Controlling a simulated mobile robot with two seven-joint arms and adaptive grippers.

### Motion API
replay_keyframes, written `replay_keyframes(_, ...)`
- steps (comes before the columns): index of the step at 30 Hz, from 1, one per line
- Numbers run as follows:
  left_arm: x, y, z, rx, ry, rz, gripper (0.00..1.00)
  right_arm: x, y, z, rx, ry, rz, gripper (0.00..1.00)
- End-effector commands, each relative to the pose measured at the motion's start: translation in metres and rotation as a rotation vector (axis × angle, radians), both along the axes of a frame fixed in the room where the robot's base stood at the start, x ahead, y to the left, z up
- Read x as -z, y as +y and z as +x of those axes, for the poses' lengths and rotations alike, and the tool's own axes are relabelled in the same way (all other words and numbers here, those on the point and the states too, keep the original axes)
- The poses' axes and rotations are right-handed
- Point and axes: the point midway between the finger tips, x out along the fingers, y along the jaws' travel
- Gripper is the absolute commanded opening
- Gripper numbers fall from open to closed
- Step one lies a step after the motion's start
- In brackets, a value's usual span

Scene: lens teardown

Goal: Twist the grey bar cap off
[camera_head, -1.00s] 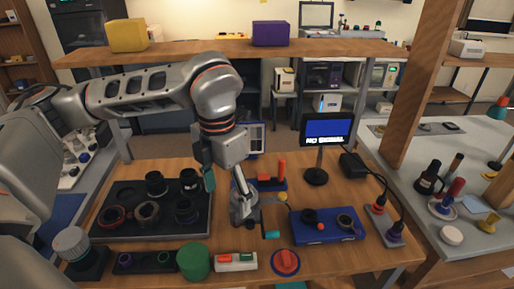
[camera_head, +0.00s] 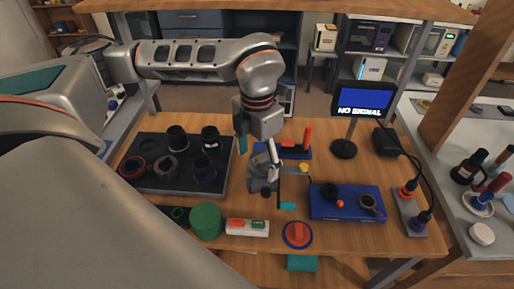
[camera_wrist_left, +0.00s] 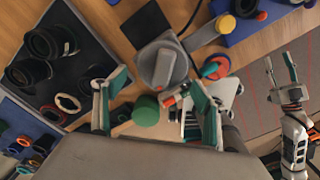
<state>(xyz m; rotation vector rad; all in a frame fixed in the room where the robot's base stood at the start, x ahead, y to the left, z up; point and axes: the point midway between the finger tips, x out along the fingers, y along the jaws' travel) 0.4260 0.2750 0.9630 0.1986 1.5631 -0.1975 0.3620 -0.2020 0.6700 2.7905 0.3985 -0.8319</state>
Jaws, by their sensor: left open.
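The grey bar cap (camera_wrist_left: 163,65) is a round grey disc with a raised bar across its top, seen from above in the left wrist view. In the head view the grey part (camera_head: 262,178) stands mid-table, partly hidden by my left gripper (camera_head: 256,150). My left gripper is open just above it, and nothing is between its fingers. In the wrist view the teal-padded fingers (camera_wrist_left: 160,85) are spread to either side, and the cap appears just beyond the tips. I cannot tell whether they touch it. My right gripper (camera_wrist_left: 281,68) shows off to the right, empty, its fingers apart.
A black tray (camera_head: 222,172) with several lens parts lies left. A green cylinder (camera_head: 207,220), a white switch box (camera_head: 247,228) and a red knob (camera_head: 298,234) line the front. A blue tray (camera_head: 330,211) and a monitor (camera_head: 364,98) stand right.

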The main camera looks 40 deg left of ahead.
Motion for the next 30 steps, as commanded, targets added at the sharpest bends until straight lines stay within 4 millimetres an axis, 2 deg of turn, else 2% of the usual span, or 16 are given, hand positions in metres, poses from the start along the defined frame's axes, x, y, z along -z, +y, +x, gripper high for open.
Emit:
replay_keyframes(11, 0.007, 0.0, 0.0, 0.001, -0.001, 0.0, 0.71, -0.004, 0.001, 0.003, 0.0, -0.008, 0.002, 0.4)
replay_keyframes(16, 0.006, 0.0, 0.0, 0.001, -0.001, 0.0, 0.31, -0.002, 0.0, 0.002, 0.0, -0.005, 0.001, 0.4)
replay_keyframes(23, 0.007, -0.001, 0.0, -0.012, -0.001, -0.001, 0.3, 0.002, 0.0, 0.0, 0.001, 0.001, 0.0, 0.4)
replay_keyframes(30, 0.008, -0.004, 0.0, -0.162, 0.0, -0.001, 0.3, 0.012, 0.0, -0.001, 0.0, 0.004, 0.0, 0.4)
